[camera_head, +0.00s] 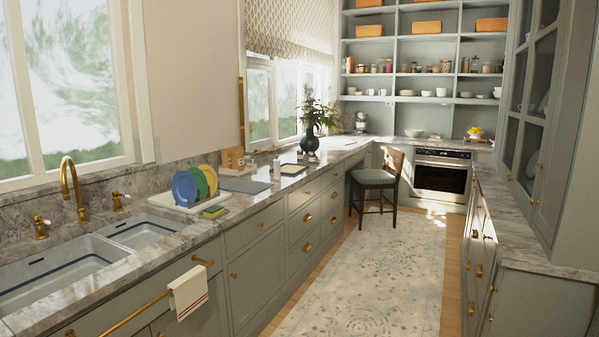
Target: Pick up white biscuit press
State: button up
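I cannot make out a white biscuit press for certain in the head view. Small items stand on the far part of the left counter, near a dark vase (309,140) with leafy stems, too small to name. A grey stand mixer-like appliance (361,122) stands in the far corner. Small white cups and bowls sit on the back shelves (398,98). My gripper is not in view.
A long marble counter with a double sink (62,272), brass tap (72,190) and rack of coloured plates (196,186) runs along the left. A chair (374,180) stands before the oven (442,177). The patterned rug (375,270) between the counters is clear.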

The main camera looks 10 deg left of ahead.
aim_at(277, 176)
jog(key=z, duration=0.2)
jog(key=i, duration=2.85)
jog(key=u, duration=0.3)
jog(key=i, duration=1.65)
jog(key=u, duration=1.3)
jog(key=i, duration=1.5)
jog(key=u, duration=0.6)
